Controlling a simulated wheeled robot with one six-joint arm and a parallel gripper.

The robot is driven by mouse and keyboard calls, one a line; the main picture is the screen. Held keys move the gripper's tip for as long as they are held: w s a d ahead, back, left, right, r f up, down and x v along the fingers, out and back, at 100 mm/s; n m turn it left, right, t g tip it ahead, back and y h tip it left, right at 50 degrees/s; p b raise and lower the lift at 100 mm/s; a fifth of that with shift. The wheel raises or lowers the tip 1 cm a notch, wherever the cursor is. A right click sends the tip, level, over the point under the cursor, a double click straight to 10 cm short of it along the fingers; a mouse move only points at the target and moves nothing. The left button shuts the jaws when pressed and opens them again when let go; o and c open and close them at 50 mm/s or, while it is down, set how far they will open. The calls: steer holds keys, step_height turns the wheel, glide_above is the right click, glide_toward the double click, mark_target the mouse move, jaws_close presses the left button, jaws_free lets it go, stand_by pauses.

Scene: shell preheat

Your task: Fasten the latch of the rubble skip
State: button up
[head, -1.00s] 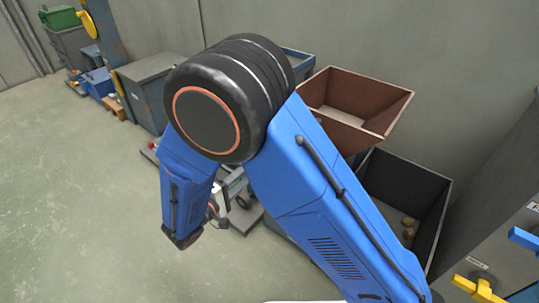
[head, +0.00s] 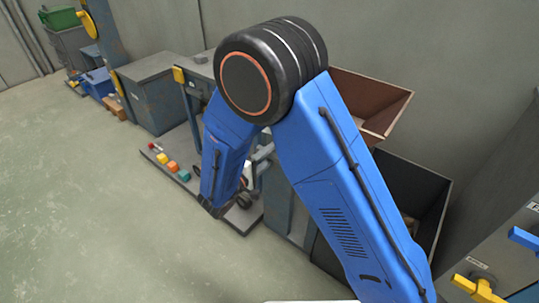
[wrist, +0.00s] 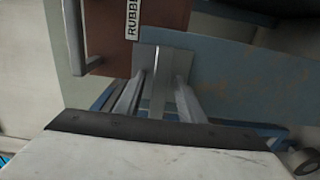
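The rubble skip (head: 370,98) is the brown-red bin by the back wall in the head view, partly behind my arm. In the wrist view its brown-red front (wrist: 108,42) shows a label (wrist: 131,18) with only part of "RUBBLE" readable. My gripper (wrist: 159,80) shows in the wrist view with its two fingers apart. A light grey metal strip (wrist: 158,62) stands in front of and between the fingertips; it may be part of the latch. I cannot tell whether the fingers touch it.
A grey handle bar (wrist: 80,40) stands at the skip's left in the wrist view. A dark open bin (head: 420,190) is right of my arm. Colored blocks (head: 172,166) lie on a low platform. Yellow and blue handles (head: 478,288) are at lower right. The left floor is clear.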

jaws_close()
steer(key=shift+n, duration=0.3)
steer(key=n, duration=0.3)
steer(key=shift+n, duration=0.3)
steer(key=n, duration=0.4)
steer(key=shift+n, duration=0.3)
steer(key=n, duration=0.4)
steer(key=shift+n, duration=2.6)
